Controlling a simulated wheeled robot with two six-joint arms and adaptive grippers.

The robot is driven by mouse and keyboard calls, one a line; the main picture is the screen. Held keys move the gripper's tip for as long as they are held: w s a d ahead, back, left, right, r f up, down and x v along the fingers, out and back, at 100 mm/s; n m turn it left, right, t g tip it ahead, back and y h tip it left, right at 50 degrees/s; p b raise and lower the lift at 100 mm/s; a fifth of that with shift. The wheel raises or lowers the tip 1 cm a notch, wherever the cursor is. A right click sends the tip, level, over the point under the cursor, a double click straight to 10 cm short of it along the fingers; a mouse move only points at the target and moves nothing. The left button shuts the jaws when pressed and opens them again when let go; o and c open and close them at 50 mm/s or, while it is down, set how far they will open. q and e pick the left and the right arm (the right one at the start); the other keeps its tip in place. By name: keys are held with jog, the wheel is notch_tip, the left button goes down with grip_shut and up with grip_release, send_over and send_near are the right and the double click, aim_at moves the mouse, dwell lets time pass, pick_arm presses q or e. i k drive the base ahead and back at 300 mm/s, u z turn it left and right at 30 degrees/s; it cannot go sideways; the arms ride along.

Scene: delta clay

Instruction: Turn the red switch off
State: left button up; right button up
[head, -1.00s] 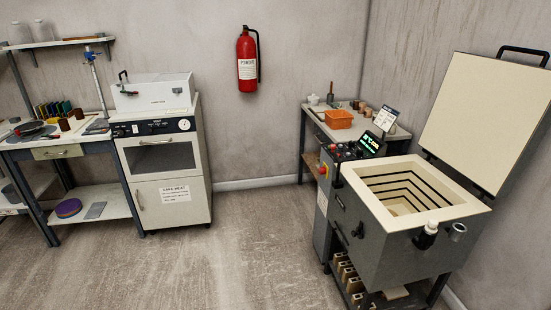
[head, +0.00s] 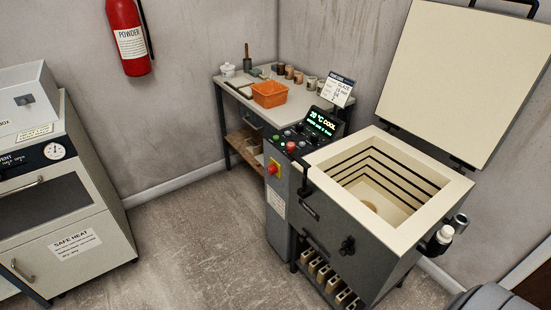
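A red switch (head: 274,169) on a yellow plate sits on the front face of the grey control cabinet (head: 279,230), left of the kiln. A red round button (head: 291,147) also stands on the sloped panel above it, among smaller green and dark controls. I cannot tell the position of the red switch. The lit green display (head: 321,122) above the panel seems to read 20 °C COOL. Neither gripper is in view.
The open kiln (head: 350,235) has its lid (head: 450,75) raised. A side table (head: 236,85) holds an orange basket (head: 269,94) and small pots. A cabinet oven (head: 60,210) stands left, with a fire extinguisher (head: 128,38) on the wall. Floor (head: 200,250) between is clear.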

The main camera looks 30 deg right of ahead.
aim_at(271, 170)
jog(key=z, duration=0.75)
jog(key=i, duration=1.4)
jog(key=z, duration=0.75)
